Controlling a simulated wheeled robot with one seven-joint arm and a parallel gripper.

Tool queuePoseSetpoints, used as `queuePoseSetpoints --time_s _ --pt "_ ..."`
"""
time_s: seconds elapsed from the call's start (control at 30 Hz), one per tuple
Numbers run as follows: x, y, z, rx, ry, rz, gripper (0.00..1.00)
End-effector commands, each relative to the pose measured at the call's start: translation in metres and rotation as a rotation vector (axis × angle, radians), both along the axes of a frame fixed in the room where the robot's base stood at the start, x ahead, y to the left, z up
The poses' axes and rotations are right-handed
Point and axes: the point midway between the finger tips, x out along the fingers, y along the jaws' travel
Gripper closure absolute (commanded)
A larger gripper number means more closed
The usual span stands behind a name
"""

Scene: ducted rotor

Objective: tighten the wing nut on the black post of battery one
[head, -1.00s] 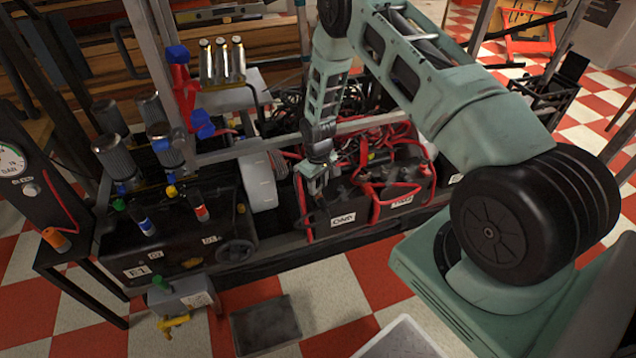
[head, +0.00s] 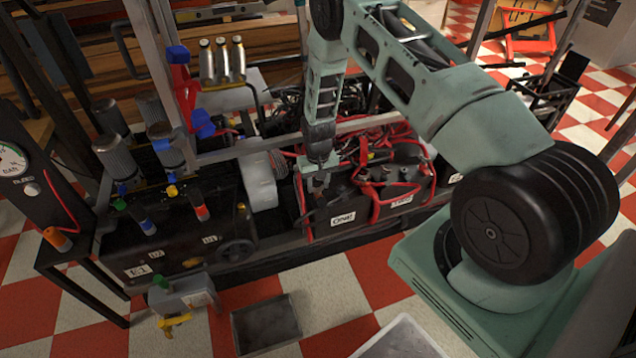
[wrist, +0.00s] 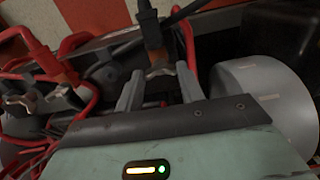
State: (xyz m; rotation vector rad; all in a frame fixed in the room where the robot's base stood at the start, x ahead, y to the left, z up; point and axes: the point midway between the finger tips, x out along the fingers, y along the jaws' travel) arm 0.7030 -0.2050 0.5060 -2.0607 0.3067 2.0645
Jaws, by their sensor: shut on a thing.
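Battery one (head: 335,222) is a black box with a white "ONE" label, low in the frame in the head view. My gripper (wrist: 160,72) is over its top, pointing down; it also shows in the head view (head: 317,184). In the wrist view its two grey fingers are shut on a small grey wing nut (wrist: 158,69), one finger at each side. A black cable end (wrist: 151,28) lies just beyond the nut. The post under the nut is hidden. In the head view my gripper hides the nut.
Red cables (head: 372,195) loop over and beside the batteries. Another terminal with a red cable (wrist: 40,55) is at the left in the wrist view. A grey round housing (wrist: 262,95) stands close to the right of my gripper. A metal frame rail runs behind.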

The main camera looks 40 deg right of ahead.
Motion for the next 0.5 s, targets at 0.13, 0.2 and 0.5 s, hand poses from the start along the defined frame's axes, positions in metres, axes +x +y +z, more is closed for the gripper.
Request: queuePoseSetpoints --time_s 0.13,0.2,0.5 --pt "0.0034 -0.0002 0.0030 -0.001 -0.008 -0.001 0.85" --pt "0.0034 -0.0002 0.0030 -0.001 -0.008 -0.001 0.85" --pt "0.0019 -0.0002 0.0016 0.000 -0.005 0.000 0.40"
